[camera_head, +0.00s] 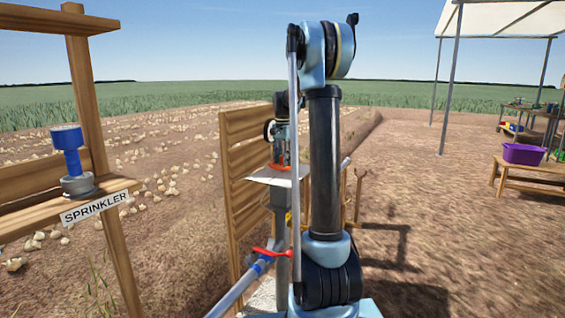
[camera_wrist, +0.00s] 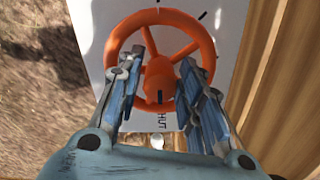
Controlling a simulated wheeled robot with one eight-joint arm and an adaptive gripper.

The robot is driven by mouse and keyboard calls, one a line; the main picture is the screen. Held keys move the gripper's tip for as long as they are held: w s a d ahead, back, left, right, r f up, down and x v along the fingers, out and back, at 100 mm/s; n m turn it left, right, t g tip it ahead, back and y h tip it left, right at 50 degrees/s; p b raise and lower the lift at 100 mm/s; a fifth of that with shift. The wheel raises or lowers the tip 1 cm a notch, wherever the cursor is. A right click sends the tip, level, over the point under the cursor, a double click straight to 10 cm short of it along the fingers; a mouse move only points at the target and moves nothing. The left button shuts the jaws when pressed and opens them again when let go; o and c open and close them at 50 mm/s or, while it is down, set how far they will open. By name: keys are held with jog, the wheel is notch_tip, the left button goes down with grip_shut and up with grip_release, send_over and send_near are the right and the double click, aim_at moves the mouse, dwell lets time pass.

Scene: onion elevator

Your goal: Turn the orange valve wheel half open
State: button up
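The orange valve wheel (camera_wrist: 158,70) fills the upper middle of the wrist view, with a round rim, spokes and a hub, in front of a white plate (camera_wrist: 105,25). Black tick marks show on the plate beyond the rim, and partly hidden lettering ending in "HUT" shows below the wheel. My gripper (camera_wrist: 166,62) is open, its two fingers apart on either side of the hub and overlapping the wheel; contact cannot be told. In the head view the wheel (camera_head: 280,167) is a thin orange edge under my gripper (camera_head: 281,155), above the plate, partly hidden by my arm.
A wooden slatted panel (camera_head: 240,190) stands close beside the valve. A red lever (camera_head: 264,252) sits on a pipe below. A wooden stand labelled "SPRINKLER" (camera_head: 95,207) is at left; a purple crate (camera_head: 523,154) is on a bench at right. Bare ground lies between.

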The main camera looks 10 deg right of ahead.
jog(key=shift+f, duration=0.15)
jog(key=shift+c, duration=0.3)
jog(key=c, duration=0.7)
